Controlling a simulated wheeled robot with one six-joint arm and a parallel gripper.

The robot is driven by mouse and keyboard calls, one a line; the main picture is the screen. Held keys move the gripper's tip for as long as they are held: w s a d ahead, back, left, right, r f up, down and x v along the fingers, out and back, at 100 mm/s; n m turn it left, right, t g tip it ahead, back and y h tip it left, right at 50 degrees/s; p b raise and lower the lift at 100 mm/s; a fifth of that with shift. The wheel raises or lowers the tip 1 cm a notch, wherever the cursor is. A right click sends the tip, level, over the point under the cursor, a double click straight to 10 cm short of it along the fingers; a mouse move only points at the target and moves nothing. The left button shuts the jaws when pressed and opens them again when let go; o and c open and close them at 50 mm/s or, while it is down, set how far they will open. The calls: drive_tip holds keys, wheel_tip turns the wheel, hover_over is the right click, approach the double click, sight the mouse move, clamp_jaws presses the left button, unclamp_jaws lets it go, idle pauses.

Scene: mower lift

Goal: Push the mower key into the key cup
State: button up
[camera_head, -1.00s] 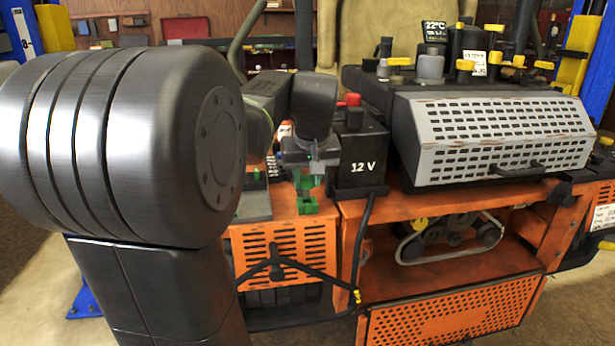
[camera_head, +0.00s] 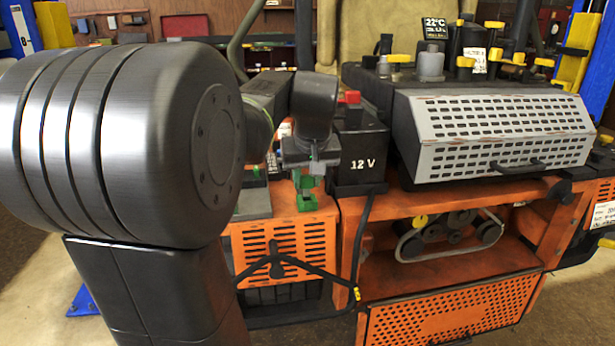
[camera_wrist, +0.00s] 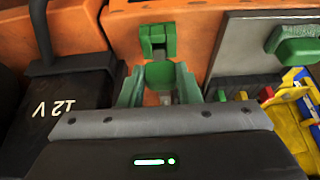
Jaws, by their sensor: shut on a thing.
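My gripper (camera_wrist: 158,95) shows at the bottom middle of the wrist view, its greenish fingers on either side of a green rounded piece, which I take to be the mower key (camera_wrist: 160,74). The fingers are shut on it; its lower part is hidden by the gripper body. Just beyond it a green square block with a dark opening, seemingly the key cup (camera_wrist: 158,41), sits on the orange deck. In the head view my gripper (camera_head: 306,178) hangs above the green cup (camera_head: 307,203). I cannot tell whether key and cup touch.
A black 12 V battery box (camera_head: 361,162) stands close to the right of the gripper. A grey block (camera_head: 253,204) lies to its left, with a green piece (camera_wrist: 298,44) on it. The perforated grey cover (camera_head: 505,140) fills the right.

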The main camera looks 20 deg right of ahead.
drive_tip(key=shift+f+b, duration=0.8)
drive_tip(key=shift+f, duration=0.45)
idle(0.3)
drive_tip(key=o, duration=1)
drive_tip(key=shift+o, duration=0.2)
drive_tip(key=shift+r, duration=0.1)
drive_tip(key=p+v, duration=0.1)
drive_tip(key=v, duration=1.2)
drive_tip(key=shift+s+r, duration=0.25)
drive_tip(key=shift+f, duration=0.1)
drive_tip(key=b+x, duration=0.1)
drive_tip(key=x, duration=1.2)
drive_tip(key=shift+w+f, duration=0.25)
drive_tip(key=shift+w, duration=0.05)
drive_tip(key=shift+r, duration=0.1)
drive_tip(key=shift+r, duration=0.1)
